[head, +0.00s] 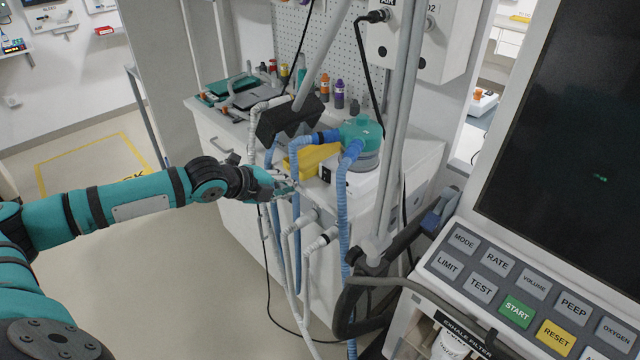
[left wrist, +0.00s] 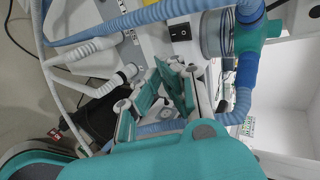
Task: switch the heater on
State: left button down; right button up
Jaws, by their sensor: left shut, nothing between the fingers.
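The heater (head: 356,188) is a white box on the cart, with a clear, teal-topped chamber (head: 361,131) on it. A black rocker switch (head: 326,173) is on its front face; the switch also shows in the left wrist view (left wrist: 180,32). I cannot tell which way the rocker is set. My left gripper (head: 291,187) is shut and empty, just left of and slightly below the switch, apart from it in the picture. In the left wrist view its fingers (left wrist: 168,68) point up toward the heater front, below the switch. My right gripper is not in view.
Blue corrugated hoses (head: 343,220) hang in front of the heater and beside my fingers. White hose ports (head: 312,243) are below. A yellow box (head: 308,160) sits behind the gripper. The ventilator panel (head: 520,290) stands at the right. The floor at left is clear.

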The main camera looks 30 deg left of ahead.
pick_arm(q)
jog(key=p, duration=0.1)
send_near(330, 185)
jog(key=x, duration=0.4)
jog(key=shift+s+f, duration=0.2)
jog(key=shift+w+d+f, duration=0.2)
jog(key=shift+w+f, duration=0.05)
jog(key=shift+w, duration=0.45)
jog(key=shift+w+d+f, duration=0.15)
jog(key=shift+w+f, duration=0.05)
jog(key=shift+w, duration=0.1)
jog(key=shift+r, duration=0.15)
